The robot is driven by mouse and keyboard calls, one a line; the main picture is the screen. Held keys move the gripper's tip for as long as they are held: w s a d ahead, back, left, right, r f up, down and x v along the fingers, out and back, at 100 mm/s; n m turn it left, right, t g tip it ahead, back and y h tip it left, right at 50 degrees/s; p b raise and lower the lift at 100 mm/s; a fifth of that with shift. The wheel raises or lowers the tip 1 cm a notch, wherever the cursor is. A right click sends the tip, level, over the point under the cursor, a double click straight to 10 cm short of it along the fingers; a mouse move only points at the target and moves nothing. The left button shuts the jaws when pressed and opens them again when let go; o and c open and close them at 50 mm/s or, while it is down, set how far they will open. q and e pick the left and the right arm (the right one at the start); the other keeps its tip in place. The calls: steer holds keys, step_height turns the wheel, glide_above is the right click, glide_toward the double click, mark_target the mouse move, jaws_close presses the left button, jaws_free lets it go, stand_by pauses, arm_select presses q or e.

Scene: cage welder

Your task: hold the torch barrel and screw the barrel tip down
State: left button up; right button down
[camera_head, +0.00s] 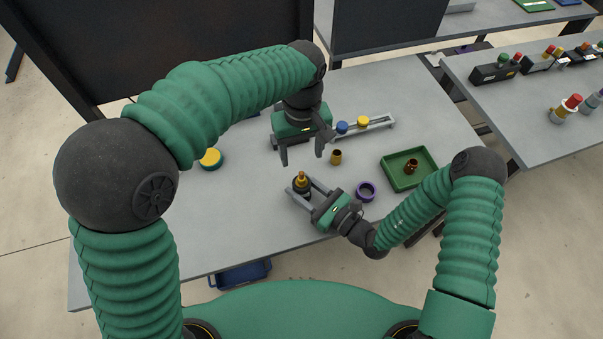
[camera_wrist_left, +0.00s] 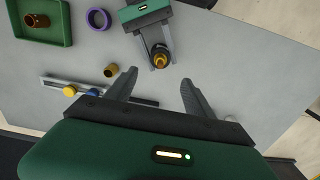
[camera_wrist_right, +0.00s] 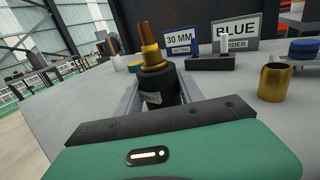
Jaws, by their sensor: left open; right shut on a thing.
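The torch barrel (camera_head: 302,187) is a dark upright cylinder near the table's front edge. A brass stepped tip (camera_wrist_right: 153,57) stands on top of it; whether it is fully seated I cannot tell. My right gripper (camera_head: 299,190) is shut around the barrel, with a finger on each side in the right wrist view. My left gripper (camera_head: 302,157) is open and empty, pointing down just behind the barrel. In the left wrist view the brass tip (camera_wrist_left: 160,57) shows just beyond the gap between the left fingertips, apart from them.
A loose brass cup (camera_head: 336,157) stands right of my left gripper. A rail with blue and yellow knobs (camera_head: 363,124) lies behind. A yellow-topped cap (camera_head: 210,158) is at left.

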mark_target(302, 173)
arm_select(q)
step_height(302, 173, down, 9)
stand_by(0.3)
steer(key=shift+c, duration=0.3)
jaws_close()
steer(key=m, duration=0.3)
steer(key=shift+m, duration=0.3)
steer(key=m, duration=1.6)
steer(key=c, duration=0.5)
jaws_free()
steer(key=shift+c, duration=0.2)
